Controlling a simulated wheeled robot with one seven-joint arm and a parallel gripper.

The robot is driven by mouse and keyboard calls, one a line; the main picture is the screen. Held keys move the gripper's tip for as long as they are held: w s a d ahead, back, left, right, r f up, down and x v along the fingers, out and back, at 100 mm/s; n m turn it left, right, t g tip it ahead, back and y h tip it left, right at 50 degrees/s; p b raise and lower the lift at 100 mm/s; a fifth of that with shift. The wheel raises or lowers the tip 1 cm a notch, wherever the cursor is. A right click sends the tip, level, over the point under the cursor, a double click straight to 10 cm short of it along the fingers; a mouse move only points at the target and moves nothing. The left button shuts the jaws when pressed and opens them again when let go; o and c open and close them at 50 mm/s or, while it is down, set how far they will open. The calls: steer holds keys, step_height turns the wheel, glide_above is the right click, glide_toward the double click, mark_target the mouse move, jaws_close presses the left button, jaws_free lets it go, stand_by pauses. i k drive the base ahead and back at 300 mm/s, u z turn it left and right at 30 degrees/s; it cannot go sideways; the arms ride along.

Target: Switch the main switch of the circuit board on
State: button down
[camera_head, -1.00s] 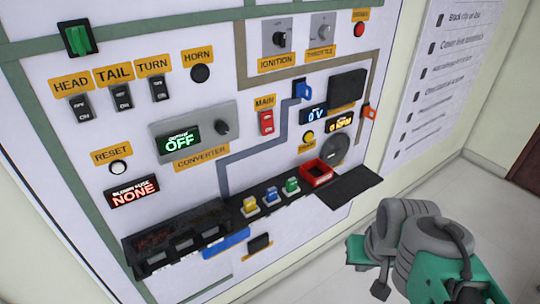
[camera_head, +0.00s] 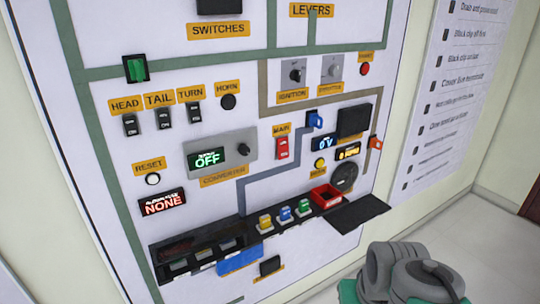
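The main switch (camera_head: 281,149) is a small red rocker under a yellow MAIN label (camera_head: 281,130), near the middle of the circuit board (camera_head: 225,110). Its lettering is too small to read, and I cannot tell its position for sure. A blue display (camera_head: 323,143) to its right reads 0 V. Grey and green links of my arm show at the bottom right, apart from the board. My gripper's fingertips are not in view.
A grey converter panel (camera_head: 240,150) reading OFF is left of the switch. A blue clip (camera_head: 315,119) and a black box (camera_head: 353,121) are to its right. Below, a black ledge (camera_head: 328,210) with coloured fuses and a red tray (camera_head: 325,194) juts out. Floor is clear at right.

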mark_target(282, 150)
steer(key=u, duration=1.1)
steer(key=i, duration=0.5)
